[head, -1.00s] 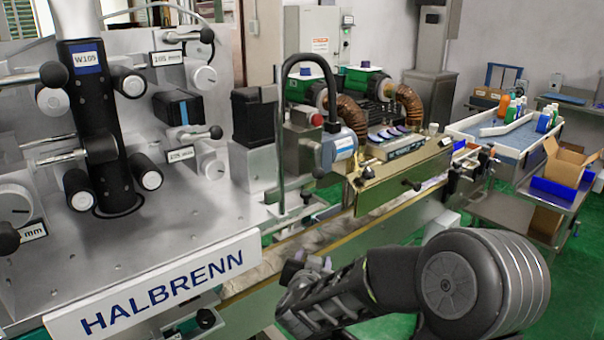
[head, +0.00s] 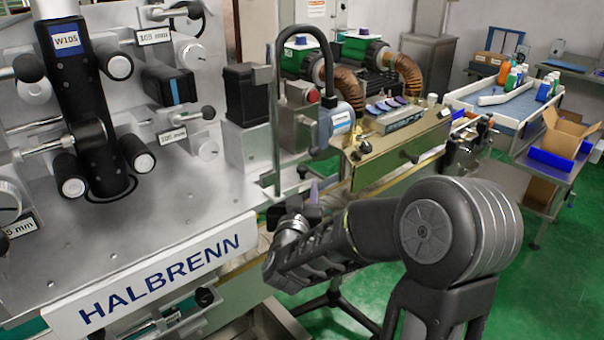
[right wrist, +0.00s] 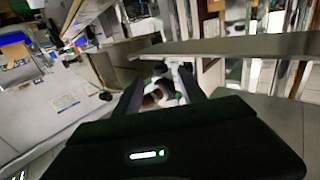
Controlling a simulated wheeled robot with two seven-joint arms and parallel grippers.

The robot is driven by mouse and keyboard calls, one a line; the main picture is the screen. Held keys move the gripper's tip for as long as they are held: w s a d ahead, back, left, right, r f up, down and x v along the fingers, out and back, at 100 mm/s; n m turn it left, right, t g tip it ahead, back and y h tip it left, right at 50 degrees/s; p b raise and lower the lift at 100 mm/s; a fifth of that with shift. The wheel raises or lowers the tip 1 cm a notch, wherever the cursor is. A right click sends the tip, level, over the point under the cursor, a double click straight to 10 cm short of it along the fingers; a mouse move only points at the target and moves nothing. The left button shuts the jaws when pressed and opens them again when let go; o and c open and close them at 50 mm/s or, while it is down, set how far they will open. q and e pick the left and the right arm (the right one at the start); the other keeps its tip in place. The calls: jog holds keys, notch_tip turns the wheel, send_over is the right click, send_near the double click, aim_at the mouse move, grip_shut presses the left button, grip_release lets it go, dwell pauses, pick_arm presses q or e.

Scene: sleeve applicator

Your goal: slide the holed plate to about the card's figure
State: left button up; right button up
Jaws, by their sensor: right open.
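The machine's sloping metal panel (head: 190,212) fills the left of the head view. A black upright cylinder labelled W105 (head: 85,110) passes through a round opening in it. White cards reading 105 mm stand on the panel, one at the upper part (head: 154,36) and one lower (head: 172,135). Another card at the far left (head: 20,226) is partly cut off. I cannot tell for sure which part is the holed plate. My right gripper (head: 300,208) is open, right of the HALBRENN sign and apart from the panel. In the right wrist view its fingers (right wrist: 160,88) are spread with nothing held.
The HALBRENN sign (head: 165,268) runs along the panel's front edge. Below it is a black knob (head: 204,297) on metal parts. A grey motor unit with a pole (head: 318,125) stands just behind my right gripper. Green floor (head: 560,290) is open at the right.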

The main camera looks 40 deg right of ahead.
aim_at(302, 174)
jog(key=x, duration=0.6)
jog(key=shift+w+d+p, duration=0.2)
jog(key=shift+p, duration=0.15)
jog(key=shift+c, duration=0.5)
grip_shut()
dwell(0.6)
